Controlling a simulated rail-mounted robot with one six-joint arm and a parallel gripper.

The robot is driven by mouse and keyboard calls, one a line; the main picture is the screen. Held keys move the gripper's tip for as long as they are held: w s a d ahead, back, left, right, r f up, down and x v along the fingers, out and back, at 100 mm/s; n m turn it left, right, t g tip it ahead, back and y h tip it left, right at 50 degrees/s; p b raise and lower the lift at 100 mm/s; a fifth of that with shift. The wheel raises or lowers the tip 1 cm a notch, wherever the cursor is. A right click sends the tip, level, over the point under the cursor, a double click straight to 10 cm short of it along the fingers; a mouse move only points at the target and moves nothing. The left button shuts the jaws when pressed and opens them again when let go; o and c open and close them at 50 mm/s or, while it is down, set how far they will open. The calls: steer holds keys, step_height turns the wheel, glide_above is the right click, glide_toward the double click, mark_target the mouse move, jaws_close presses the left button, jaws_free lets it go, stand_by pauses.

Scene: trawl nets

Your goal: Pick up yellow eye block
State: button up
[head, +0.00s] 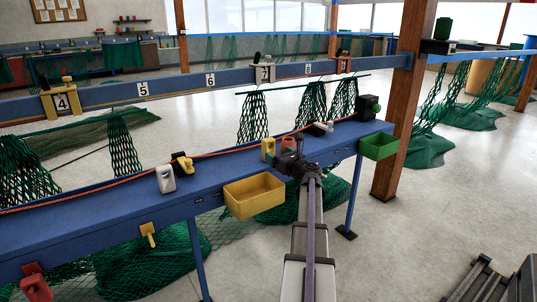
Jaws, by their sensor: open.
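A yellow block (268,149), upright with a rounded top, stands on the blue bench (110,206) in the head view; I take it for the yellow eye block. My gripper (290,161) is a dark shape over the bench's front edge, just right of and nearer than the yellow block. It is open, but its fingers are small and dark, and I cannot tell whether they touch anything. An orange-red block (288,143) stands just behind my gripper, partly hidden by it.
A white block (166,179) and a black-and-yellow piece (182,162) stand left on the bench. A yellow bin (254,196) and a green bin (379,146) hang at its front. An orange rope (110,185) runs along it. Green nets (311,104) hang behind.

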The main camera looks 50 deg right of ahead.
mark_target(271, 150)
steer(key=x, duration=0.3)
steer(key=shift+w, duration=0.35)
steer(key=x, duration=0.5)
steer(key=shift+w+r, duration=0.1)
steer(key=shift+w, duration=0.05)
steer(key=c, duration=1.1)
